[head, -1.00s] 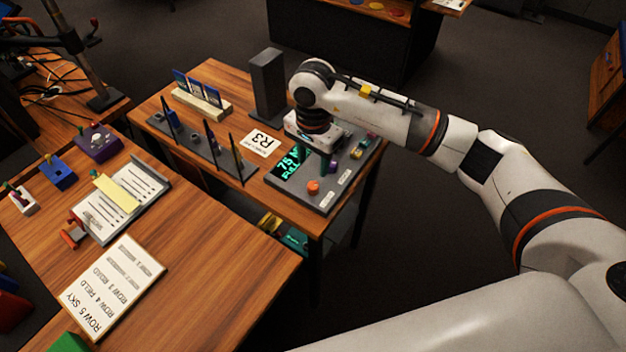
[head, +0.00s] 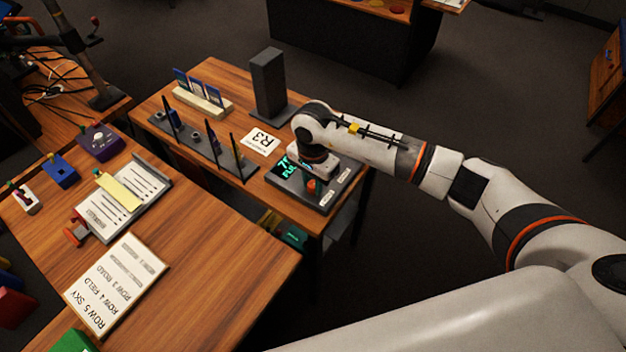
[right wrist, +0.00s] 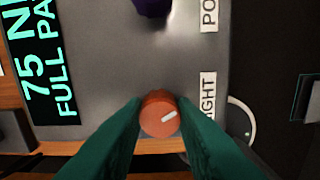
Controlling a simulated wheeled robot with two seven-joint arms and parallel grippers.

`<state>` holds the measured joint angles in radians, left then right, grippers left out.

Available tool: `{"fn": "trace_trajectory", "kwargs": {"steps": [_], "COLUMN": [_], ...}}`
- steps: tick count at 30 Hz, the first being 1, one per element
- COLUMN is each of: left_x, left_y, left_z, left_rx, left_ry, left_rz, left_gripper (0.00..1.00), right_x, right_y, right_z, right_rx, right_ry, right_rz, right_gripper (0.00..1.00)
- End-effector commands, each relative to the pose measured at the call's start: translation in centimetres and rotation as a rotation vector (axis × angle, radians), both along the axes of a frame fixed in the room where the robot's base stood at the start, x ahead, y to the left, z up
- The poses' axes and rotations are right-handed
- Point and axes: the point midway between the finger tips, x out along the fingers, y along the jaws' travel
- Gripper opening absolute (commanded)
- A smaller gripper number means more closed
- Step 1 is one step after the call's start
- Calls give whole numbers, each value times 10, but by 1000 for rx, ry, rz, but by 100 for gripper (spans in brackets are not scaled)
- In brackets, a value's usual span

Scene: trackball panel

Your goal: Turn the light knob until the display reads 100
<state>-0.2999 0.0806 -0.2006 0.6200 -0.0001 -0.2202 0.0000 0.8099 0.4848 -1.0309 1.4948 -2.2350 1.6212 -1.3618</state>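The light knob is an orange round dial (right wrist: 160,118) with a white mark, beside a partly hidden "LIGHT" label (right wrist: 208,98). My right gripper (right wrist: 160,108) has its green fingers on either side of the knob, with no clear gap left. In the head view, the right gripper (head: 317,182) is low over the grey panel (head: 313,205). The display (right wrist: 42,60) reads 75 with "FULL PA" below, cut by the frame; in the head view it is partly hidden. My left gripper is not in view.
A purple control (right wrist: 152,6) sits at the top of the right wrist view. Behind the panel stand a dark upright block (head: 268,80), an R3 card (head: 261,142) and a rack with thin posts (head: 205,145). A clipboard (head: 125,200) lies on the nearer desk.

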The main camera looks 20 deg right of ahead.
Motion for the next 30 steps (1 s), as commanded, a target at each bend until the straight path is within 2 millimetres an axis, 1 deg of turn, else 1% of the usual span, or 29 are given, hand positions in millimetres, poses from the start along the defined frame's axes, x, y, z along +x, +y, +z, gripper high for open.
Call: {"fn": "trace_trajectory", "kwargs": {"steps": [1, 3, 4, 11, 17, 23, 30], "left_x": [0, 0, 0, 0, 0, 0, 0], "left_y": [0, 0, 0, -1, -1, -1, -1], "left_z": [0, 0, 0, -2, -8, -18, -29], "left_rx": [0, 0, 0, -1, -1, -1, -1], "left_ry": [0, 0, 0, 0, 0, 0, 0], "left_rz": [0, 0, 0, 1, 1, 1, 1], "left_gripper": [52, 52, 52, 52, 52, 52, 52], "right_x": [0, 0, 0, 1, 1, 1, 1], "right_y": [0, 0, 0, 0, -1, -1, -1], "right_z": [0, 0, 0, 0, -1, -2, -1], "right_rx": [1, 1, 1, 0, 0, -1, -1], "right_ry": [-1, -1, -1, -2, -1, -2, -3], "right_rz": [0, 0, 0, -25, -113, -271, -499], "right_gripper": [14, 3, 2, 2, 2, 2, 2]}}
